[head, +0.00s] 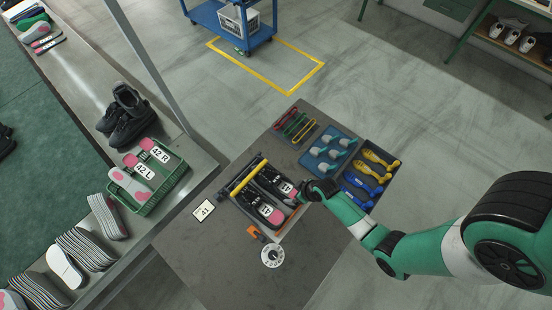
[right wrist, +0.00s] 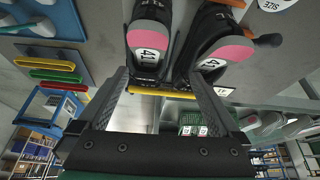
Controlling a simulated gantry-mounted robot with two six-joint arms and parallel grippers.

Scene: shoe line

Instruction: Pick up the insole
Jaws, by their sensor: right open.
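Two black shoes stand side by side in a tray on the grey table, the left one (head: 257,204) and the right one (head: 272,179). Each shows a pink heel and a white "41" label at its opening, which look like insoles inside; one such insole (right wrist: 150,40) and another (right wrist: 228,55) also show in the right wrist view. My right gripper (head: 303,190) is open and empty at the right side of the shoes. In its wrist view the jaws (right wrist: 163,85) point towards the shoes and a yellow bar. My left gripper is not in view.
A green basket (head: 152,206) on the left bench holds insoles labelled 42 L and 42 R. A "41" card (head: 203,210) lies beside the tray. A blue tray (head: 328,150) and a dark tray with yellow and blue tools stand right. The table's front is mostly clear.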

